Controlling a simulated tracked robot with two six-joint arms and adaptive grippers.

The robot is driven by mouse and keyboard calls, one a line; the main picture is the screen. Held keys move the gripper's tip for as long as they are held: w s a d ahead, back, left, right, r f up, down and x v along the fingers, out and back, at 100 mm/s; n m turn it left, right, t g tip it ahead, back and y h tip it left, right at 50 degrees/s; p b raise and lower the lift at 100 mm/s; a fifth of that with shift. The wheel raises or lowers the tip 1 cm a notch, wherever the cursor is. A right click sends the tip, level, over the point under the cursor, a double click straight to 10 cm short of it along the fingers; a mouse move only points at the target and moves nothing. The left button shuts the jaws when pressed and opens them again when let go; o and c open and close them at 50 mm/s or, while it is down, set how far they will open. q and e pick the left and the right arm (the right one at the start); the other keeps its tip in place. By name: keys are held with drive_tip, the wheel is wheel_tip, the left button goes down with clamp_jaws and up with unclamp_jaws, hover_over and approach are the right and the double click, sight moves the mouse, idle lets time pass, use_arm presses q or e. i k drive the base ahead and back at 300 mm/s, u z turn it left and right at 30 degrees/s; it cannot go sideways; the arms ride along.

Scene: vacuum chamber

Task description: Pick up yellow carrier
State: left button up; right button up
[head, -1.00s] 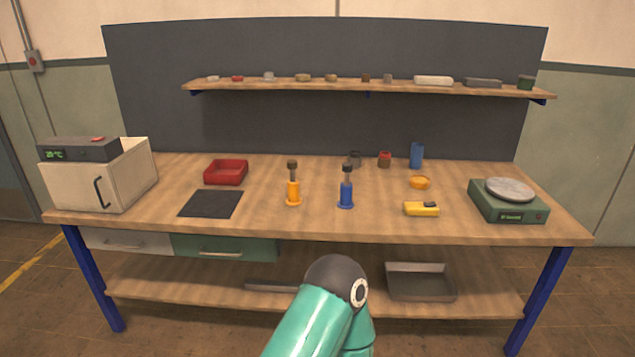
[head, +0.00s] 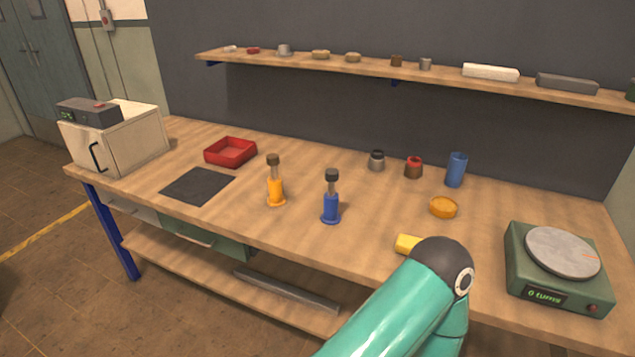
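An orange-yellow upright piece (head: 276,190) with a round base and a dark knob on its stem stands on the workbench (head: 300,238), left of centre. A similar blue upright piece (head: 330,208) stands to its right. I cannot tell for certain which yellow thing is the carrier. One teal arm link of mine with a dark joint reaches in from the bottom right. Neither of my grippers is in view.
A red tray (head: 230,152), dark mat (head: 198,186) and white box (head: 118,140) are at the left. A grey-lidded jar (head: 376,161), red-topped jar (head: 413,168), blue cylinder (head: 456,170) and orange dish (head: 443,208) stand right. A green scale (head: 556,272) is far right. A shelf (head: 440,76) hangs behind.

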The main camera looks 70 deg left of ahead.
sight(276, 198)
drive_tip(key=z, duration=0.6)
drive_tip(key=i, duration=0.3)
drive_tip(key=u, duration=2.55)
drive_tip(key=i, duration=0.1)
drive_tip(key=u, duration=1.25)
drive_tip(key=k, duration=0.55)
drive_tip(key=u, duration=0.3)
drive_tip(key=i, duration=1.6)
drive_tip(key=z, duration=0.3)
